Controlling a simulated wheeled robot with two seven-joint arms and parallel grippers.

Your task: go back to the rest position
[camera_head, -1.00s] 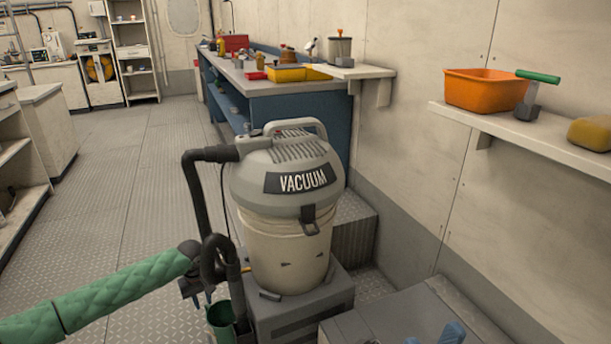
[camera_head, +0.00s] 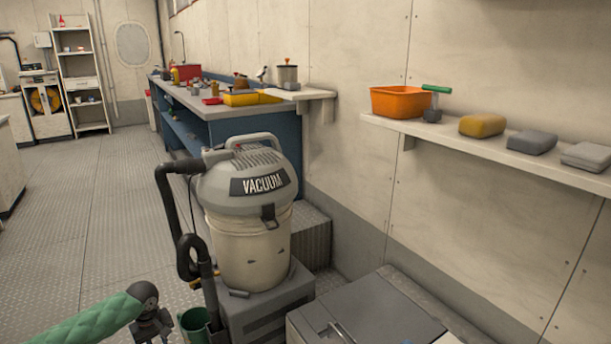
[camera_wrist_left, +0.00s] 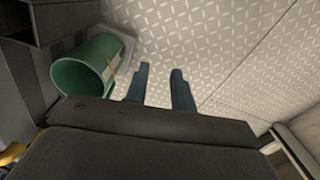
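My left arm comes in from the lower left in green padded covering. My left gripper (camera_head: 152,330) is low in the head view, left of the green cup and the vacuum. In the left wrist view my left gripper (camera_wrist_left: 160,84) has its two blue-grey fingers apart, with nothing between them, over the patterned metal floor. The green cup (camera_wrist_left: 82,70) is beside the fingers there, apart from them. My right gripper cannot be made out in the head view.
A vacuum (camera_head: 248,220) stands on a grey box beside the green cup (camera_head: 193,322). A grey chest (camera_head: 365,315) is at the lower right. A wall shelf (camera_head: 480,148) holds an orange tub (camera_head: 400,101) and other items. The floor at left is clear.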

